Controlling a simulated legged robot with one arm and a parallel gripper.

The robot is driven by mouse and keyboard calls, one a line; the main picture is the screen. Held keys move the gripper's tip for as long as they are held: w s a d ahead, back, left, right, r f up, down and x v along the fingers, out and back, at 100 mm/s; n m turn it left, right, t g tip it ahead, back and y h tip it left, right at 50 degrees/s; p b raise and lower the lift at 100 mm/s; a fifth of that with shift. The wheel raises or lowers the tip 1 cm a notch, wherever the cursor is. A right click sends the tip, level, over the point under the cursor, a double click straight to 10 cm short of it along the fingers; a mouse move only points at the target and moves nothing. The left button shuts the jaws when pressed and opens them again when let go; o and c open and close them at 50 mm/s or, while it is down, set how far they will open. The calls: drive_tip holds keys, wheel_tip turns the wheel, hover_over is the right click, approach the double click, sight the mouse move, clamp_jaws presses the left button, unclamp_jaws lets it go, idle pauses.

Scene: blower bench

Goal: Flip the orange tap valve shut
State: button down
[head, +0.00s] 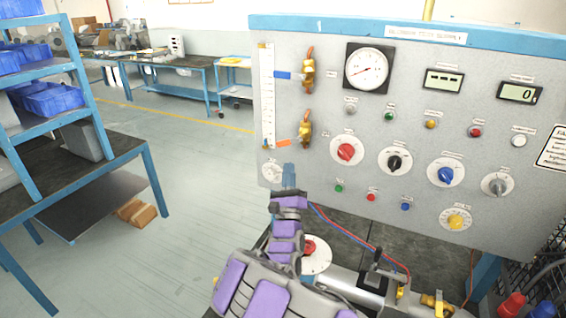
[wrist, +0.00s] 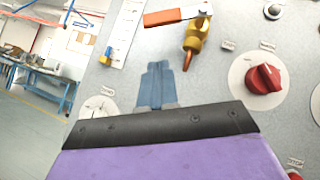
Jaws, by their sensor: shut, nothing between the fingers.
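The orange tap valve (head: 305,130) is the lower of two brass valves on the grey panel. Its orange lever (head: 285,143) sticks out to the left, about level. In the wrist view the orange lever (wrist: 163,18) lies near the top edge, left of the brass body (wrist: 194,36). My gripper (head: 288,174) is in front of the panel, below the lever, with blue-grey fingers pointing up. In the wrist view the fingertips (wrist: 155,68) are closed together, empty, below the lever with a visible gap. Depth to the panel is hard to tell.
The upper brass valve (head: 308,70) has a blue lever (head: 284,75). A white scale strip (head: 267,95) is left of the valves. A red knob (head: 346,151) and a white dial (head: 271,171) flank my gripper. A bench with hoses and fittings lies below the panel.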

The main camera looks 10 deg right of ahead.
sight(284, 143)
drive_tip(key=shift+w+a+r+b, duration=0.1)
drive_tip(key=shift+w+a+r, duration=0.15)
drive_tip(key=shift+r, duration=0.4)
drive_tip(key=shift+w+a+r+b, duration=0.1)
drive_tip(key=shift+w+a+r, duration=0.15)
drive_tip(key=shift+r, duration=0.4)
drive_tip(key=shift+w+a+r+b, duration=0.15)
drive_tip(key=shift+a+r, duration=0.1)
drive_tip(key=shift+r, duration=0.4)
